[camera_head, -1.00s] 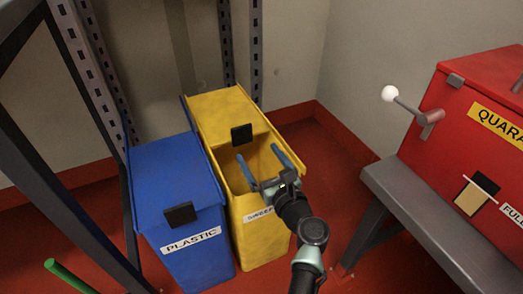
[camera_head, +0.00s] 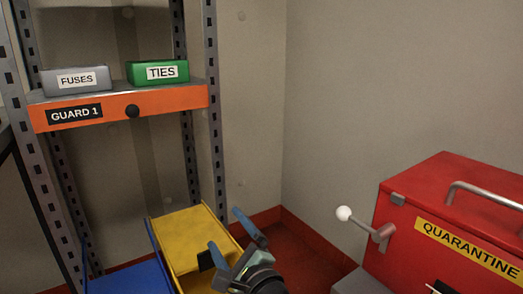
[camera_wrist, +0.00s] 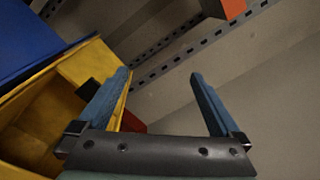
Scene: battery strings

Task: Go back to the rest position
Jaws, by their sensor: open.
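My gripper (camera_head: 232,240) is open, with its two blue fingers spread and nothing between them. In the head view it is at the bottom middle, in front of the yellow bin (camera_head: 190,240). In the wrist view my gripper (camera_wrist: 160,95) points past the yellow bin (camera_wrist: 40,125) toward the wall and a rack post. The bin is at the left there, its inside partly in view. The gripper appears apart from it.
The blue bin (camera_head: 130,281) stands left of the yellow one. The rack carries a grey FUSES box (camera_head: 76,79) and a green TIES box (camera_head: 158,72) above an orange GUARD 1 bar (camera_head: 170,102). A red QUARANTINE box (camera_head: 440,220) with a white-knobbed lever (camera_head: 362,224) is at right.

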